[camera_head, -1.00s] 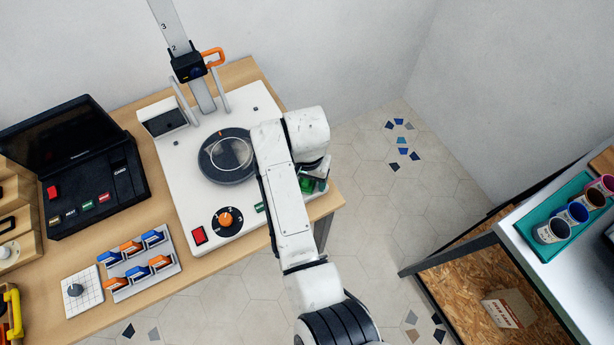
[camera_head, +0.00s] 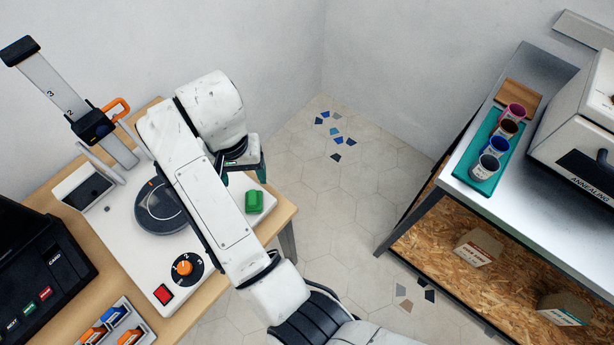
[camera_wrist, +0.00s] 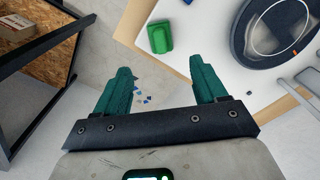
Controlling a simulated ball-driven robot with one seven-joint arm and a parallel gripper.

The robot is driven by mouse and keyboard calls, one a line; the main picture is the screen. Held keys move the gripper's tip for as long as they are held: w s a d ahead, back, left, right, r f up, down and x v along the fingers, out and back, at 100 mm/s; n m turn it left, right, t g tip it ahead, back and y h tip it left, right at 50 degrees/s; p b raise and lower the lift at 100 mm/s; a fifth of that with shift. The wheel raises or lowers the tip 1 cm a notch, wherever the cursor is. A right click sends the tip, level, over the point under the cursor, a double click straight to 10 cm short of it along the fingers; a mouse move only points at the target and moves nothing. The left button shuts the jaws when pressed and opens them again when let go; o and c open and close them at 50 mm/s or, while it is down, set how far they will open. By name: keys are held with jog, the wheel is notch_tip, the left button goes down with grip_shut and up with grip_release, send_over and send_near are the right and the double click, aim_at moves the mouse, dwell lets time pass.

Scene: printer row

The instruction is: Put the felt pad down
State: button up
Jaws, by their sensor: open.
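The green block (camera_head: 254,202), which I take to be the felt pad, rests on the right corner of the white machine (camera_head: 118,226). It also shows at the top of the wrist view (camera_wrist: 160,37), clear of my fingers. My gripper (camera_wrist: 161,78) is open, with two teal fingers apart and nothing between them. In the head view my gripper (camera_head: 243,170) is above and behind the green block, partly hidden by my own arm.
The machine has a dark round plate (camera_head: 162,206) and an orange knob (camera_head: 184,268), on a wooden table (camera_head: 284,212). To the right, a bench (camera_head: 468,210) holds a teal tray (camera_head: 463,174) of several cups. Open tiled floor (camera_head: 335,205) lies between.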

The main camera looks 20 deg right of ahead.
jog(key=s+d+f+t+h, duration=0.1)
jog(key=s+d+f, duration=0.15)
jog(key=d, duration=0.85)
jog(key=s+d+f, duration=0.2)
jog(key=d+f, duration=0.2)
jog(key=d, duration=0.8)
jog(key=s+d+f+n, duration=0.1)
jog(key=s+d, duration=0.3)
jog(key=s, duration=0.7)
jog(key=s+d+f, duration=0.2)
jog(key=s+d, duration=0.1)
jog(key=s, duration=0.7)
jog(key=shift+s+d+f+n+y, duration=0.15)
jog(key=shift+s+d+n+y, duration=0.2)
jog(key=shift+s+n+y, duration=0.05)
jog(key=shift+c, duration=0.3)
